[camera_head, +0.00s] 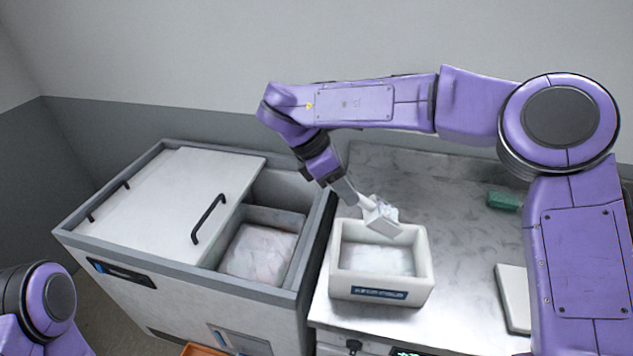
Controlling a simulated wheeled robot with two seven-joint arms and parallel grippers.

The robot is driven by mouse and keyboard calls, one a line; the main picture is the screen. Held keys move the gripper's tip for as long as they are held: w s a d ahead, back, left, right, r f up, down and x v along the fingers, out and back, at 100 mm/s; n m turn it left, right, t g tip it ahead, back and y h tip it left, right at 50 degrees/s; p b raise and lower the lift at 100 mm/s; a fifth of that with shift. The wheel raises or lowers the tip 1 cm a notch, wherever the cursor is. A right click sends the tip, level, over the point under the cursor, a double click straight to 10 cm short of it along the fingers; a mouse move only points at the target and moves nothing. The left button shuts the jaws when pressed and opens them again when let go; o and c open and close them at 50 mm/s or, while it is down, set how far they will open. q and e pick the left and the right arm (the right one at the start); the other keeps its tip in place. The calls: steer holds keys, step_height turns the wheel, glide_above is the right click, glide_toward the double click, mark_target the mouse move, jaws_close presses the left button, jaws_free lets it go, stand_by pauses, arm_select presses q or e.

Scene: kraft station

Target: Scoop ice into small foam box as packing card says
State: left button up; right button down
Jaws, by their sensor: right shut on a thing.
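A small white foam box (381,293) with a dark label on its front stands on the metal counter. A pale layer, apparently ice, lies inside it. My right gripper (345,192) is shut on the handle of a scoop (378,216). The scoop is over the box's back rim, tilted, with pale ice-like stuff in or on it; whether it touches the rim I cannot tell. An ice chest (317,240) stands left of the counter, its lid (160,205) slid partly aside. Ice (260,252) shows in its open right part. No packing card is legible. My left gripper is not in view.
A white lid or board (513,298) lies at the counter's right. A green object (503,201) sits at the back right. The counter (460,255) is clear between the box and these. An orange thing (203,349) is low by the chest's front.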

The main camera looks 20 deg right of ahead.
arm_select(q)
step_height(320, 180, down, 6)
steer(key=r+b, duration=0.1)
steer(key=b, duration=0.3)
arm_select(e)
steer(key=d+p, duration=0.1)
steer(key=y+p, duration=0.1)
steer(key=d+p, duration=0.1)
steer(key=shift+s+d+r+n+y, duration=0.2)
steer(key=shift+s+d+n+y, duration=0.1)
steer(key=shift+y, duration=0.1)
arm_select(q)
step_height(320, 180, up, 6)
steer(key=p, duration=0.3)
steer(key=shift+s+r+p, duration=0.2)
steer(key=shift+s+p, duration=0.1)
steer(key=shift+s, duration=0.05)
arm_select(e)
steer(key=w+a+f+g+h, duration=0.2)
steer(key=w+a+f+h, duration=0.1)
steer(key=a+h, duration=0.3)
steer(key=shift+h, duration=0.4)
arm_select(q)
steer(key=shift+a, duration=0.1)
arm_select(e)
steer(key=shift+s+a, duration=0.1)
steer(key=shift+s, duration=0.05)
